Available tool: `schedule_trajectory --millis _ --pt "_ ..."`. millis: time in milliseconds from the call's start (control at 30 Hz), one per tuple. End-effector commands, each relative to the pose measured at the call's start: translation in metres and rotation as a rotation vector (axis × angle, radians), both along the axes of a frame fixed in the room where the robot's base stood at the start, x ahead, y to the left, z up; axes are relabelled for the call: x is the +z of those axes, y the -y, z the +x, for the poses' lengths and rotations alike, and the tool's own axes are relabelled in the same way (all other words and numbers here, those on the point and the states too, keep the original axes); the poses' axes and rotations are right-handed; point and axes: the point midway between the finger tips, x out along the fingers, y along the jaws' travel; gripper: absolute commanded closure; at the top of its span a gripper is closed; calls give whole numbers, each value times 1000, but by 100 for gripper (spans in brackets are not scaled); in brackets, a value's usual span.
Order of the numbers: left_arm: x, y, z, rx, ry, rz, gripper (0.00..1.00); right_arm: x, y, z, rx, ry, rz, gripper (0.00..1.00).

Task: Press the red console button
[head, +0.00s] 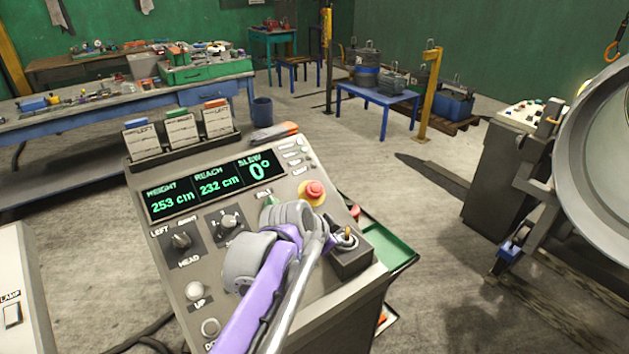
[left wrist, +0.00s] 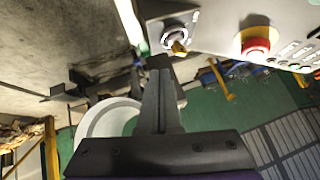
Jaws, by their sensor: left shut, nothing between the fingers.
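The red button (head: 313,190) is a mushroom-shaped knob on a yellow base, on the sloping grey console (head: 215,240). It shows fully and also appears at the upper right of the left wrist view (left wrist: 256,42). My left gripper (head: 327,236) is over the console's lower right part, below the button in the head view and apart from it. My arm hides most of its fingers there. In the left wrist view, the fingers (left wrist: 159,65) are shut and empty, near a yellow-tipped control (left wrist: 178,46). My right gripper is not in view.
The console carries a green-lit display (head: 210,187), knobs (head: 181,240) and a white round button (head: 195,291). The yellow-tipped control (head: 346,237) stands on a raised block right of my gripper. A green tray (head: 385,244) is beyond the console's right edge. A blue workbench (head: 100,118) stands behind.

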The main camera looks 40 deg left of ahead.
Motion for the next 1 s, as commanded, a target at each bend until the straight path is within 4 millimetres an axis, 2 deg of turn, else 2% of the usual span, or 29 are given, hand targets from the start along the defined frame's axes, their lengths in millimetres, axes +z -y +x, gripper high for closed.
schedule_trajectory --millis 33,100,200,300,400,767,1000 --pt "25 -33 18 -4 39 46 100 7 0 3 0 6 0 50" --pt "49 -70 35 -26 85 116 100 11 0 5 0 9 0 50" --pt "72 -110 48 -45 127 197 100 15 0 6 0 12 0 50" --pt "84 -132 53 -56 147 246 100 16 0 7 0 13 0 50" --pt "88 -140 55 -61 154 266 100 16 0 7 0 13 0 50" --pt "85 -139 57 -65 152 266 100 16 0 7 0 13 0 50" --pt "63 -144 85 -67 153 265 100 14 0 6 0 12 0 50"
